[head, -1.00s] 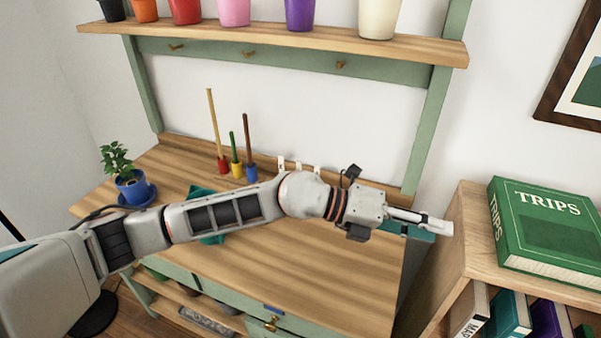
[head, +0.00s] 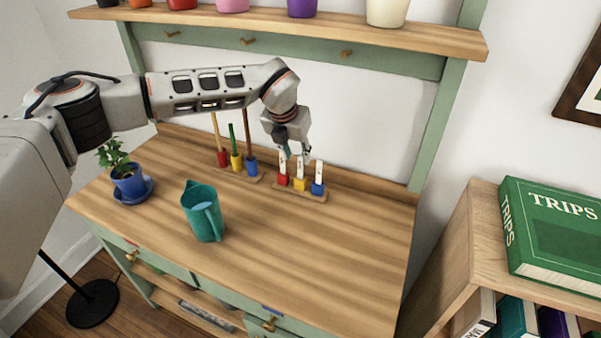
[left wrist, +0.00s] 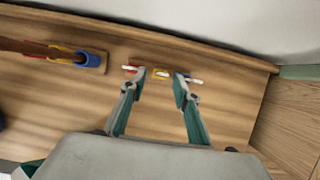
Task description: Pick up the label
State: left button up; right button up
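Three white labels stand upright in a small wooden stand (head: 300,194) at the back of the bench: one in a red holder (head: 283,180), one in a yellow holder (head: 300,185), one in a blue holder (head: 318,188). In the left wrist view, the red holder (left wrist: 129,70), yellow holder (left wrist: 160,73) and blue holder (left wrist: 180,76) lie in a row just beyond the fingertips. My left gripper (left wrist: 155,84) is open and empty, pointing down over the stand. In the head view, my left gripper (head: 297,153) partly overlaps the labels; contact cannot be told. My right gripper is not in view.
A stand with tools in coloured holders (head: 237,163) is just left of the labels. A teal jug (head: 203,218) and a potted plant (head: 127,182) stand on the bench (head: 300,255). A shelf (head: 300,30) with pots hangs above. The front right of the bench is clear.

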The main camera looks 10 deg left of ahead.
aim_at(300, 160)
pick_arm(q)
jog(key=x, duration=0.4)
jog(key=shift+d+f, duration=0.25)
jog(key=shift+f, duration=0.1)
jog(key=c, duration=0.8)
jog(key=shift+r, duration=0.1)
